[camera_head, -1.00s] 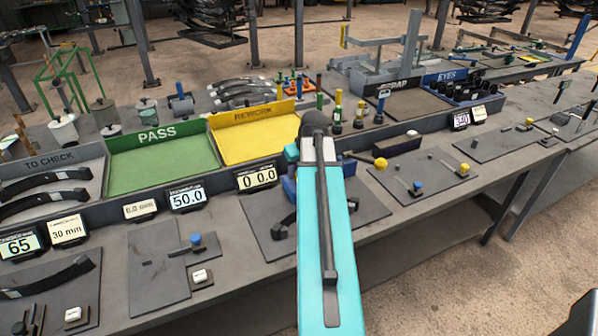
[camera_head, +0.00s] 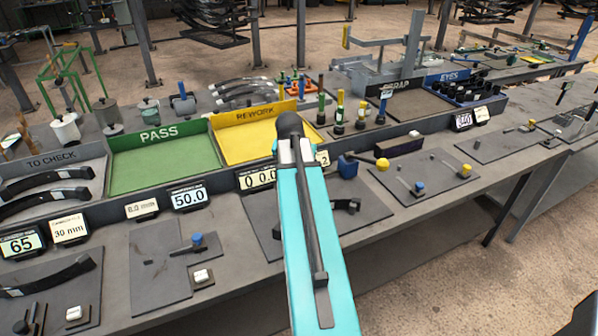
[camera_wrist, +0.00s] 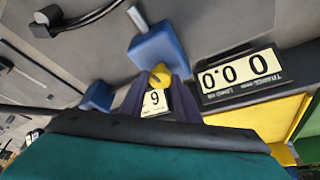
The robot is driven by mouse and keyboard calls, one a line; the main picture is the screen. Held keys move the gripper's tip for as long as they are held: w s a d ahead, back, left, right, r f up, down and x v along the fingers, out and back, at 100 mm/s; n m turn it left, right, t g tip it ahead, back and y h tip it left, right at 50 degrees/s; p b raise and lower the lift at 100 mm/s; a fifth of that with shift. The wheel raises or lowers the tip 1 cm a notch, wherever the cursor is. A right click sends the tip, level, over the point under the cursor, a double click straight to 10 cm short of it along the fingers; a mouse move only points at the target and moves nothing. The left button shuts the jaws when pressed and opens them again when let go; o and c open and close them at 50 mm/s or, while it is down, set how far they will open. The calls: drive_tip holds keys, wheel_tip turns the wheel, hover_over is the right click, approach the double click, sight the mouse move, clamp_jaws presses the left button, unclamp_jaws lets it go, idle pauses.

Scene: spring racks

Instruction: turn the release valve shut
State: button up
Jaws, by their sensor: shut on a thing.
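In the wrist view a yellow knob (camera_wrist: 160,75) stands by a blue block (camera_wrist: 158,46) that has a grey rod. I take the knob to be the release valve handle. My gripper (camera_wrist: 160,82) has its dark purple fingers on both sides of the knob and is shut on it. A small white label with one digit (camera_wrist: 155,101) shows between the fingers. In the head view my turquoise arm hides the knob and my fingertips. How far the valve is turned cannot be told.
A display (camera_wrist: 236,75) reading 0 0.0 stands beside the gripper. The yellow REWORK tray (camera_head: 262,144) and green PASS tray (camera_head: 155,165) lie behind. Another blue block (camera_head: 347,166) and a yellow ball (camera_head: 382,164) are right of my arm. A dark plate (camera_head: 365,214) holds a curved part.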

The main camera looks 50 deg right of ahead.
drive_tip(key=shift+m, duration=0.6)
drive_tip(key=shift+g, duration=0.3)
drive_tip(key=o, duration=1)
drive_tip(key=shift+r, duration=0.15)
drive_tip(key=shift+a+b+v, duration=0.2)
drive_tip(key=shift+b+v, duration=1.2)
drive_tip(key=shift+v, duration=5.35)
drive_tip(key=shift+s, duration=0.15)
